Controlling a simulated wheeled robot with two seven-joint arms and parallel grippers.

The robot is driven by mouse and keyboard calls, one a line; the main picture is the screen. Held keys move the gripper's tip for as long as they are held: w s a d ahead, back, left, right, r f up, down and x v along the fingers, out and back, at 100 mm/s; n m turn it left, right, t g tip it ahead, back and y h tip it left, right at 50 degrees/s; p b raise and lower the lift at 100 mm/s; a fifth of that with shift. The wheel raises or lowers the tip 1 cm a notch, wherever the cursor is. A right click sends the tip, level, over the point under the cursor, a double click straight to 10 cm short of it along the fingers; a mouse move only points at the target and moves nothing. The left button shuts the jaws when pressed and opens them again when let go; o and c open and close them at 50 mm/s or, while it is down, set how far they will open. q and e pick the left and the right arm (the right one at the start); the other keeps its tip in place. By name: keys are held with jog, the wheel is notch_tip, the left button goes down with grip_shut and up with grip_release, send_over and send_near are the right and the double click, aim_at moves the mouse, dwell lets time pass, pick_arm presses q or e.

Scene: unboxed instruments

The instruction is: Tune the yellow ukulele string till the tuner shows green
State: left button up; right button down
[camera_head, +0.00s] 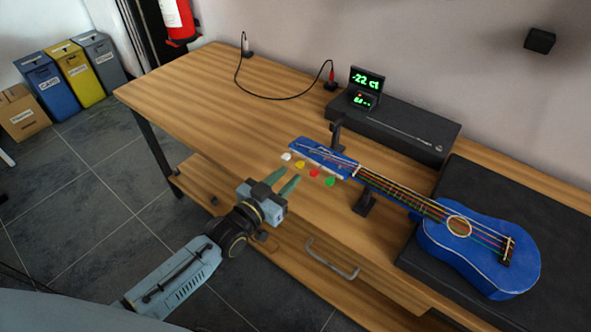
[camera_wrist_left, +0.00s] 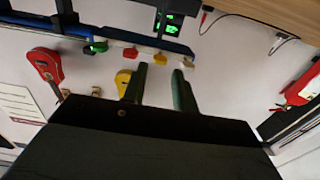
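The blue ukulele (camera_head: 485,262) lies with its body on a black case and its neck on a stand. White (camera_head: 286,156), yellow (camera_head: 299,164), red (camera_head: 314,172) and green (camera_head: 329,182) tuning pegs stick out from its headstock (camera_head: 322,156). My left gripper (camera_head: 282,176) is open and empty, its two fingers pointing at the pegs. In the left wrist view, the yellow peg (camera_wrist_left: 160,58) shows between the fingertips (camera_wrist_left: 160,69), just beyond them; I see no contact. The tuner (camera_head: 366,84) reads -22 ct in green figures, with a small red mark below. My right gripper is out of view.
A cable (camera_head: 275,96) runs along the wooden bench (camera_head: 215,95), whose left part is clear. The neck stand (camera_head: 365,203) is close to the right of the pegs. A drawer handle (camera_head: 332,262) juts from the front.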

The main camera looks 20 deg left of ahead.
aim_at(297, 167)
pick_arm(q)
jog(key=shift+x, duration=2.1)
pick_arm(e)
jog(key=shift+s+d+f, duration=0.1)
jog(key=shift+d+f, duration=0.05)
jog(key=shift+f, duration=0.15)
pick_arm(q)
jog(key=shift+c, duration=0.2)
grip_shut()
jog(key=shift+n, duration=0.4)
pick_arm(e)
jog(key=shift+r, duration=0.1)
pick_arm(q)
jog(key=n, duration=0.2)
jog(key=shift+n, duration=0.4)
jog(key=n, duration=1)
jog(key=shift+n, duration=0.4)
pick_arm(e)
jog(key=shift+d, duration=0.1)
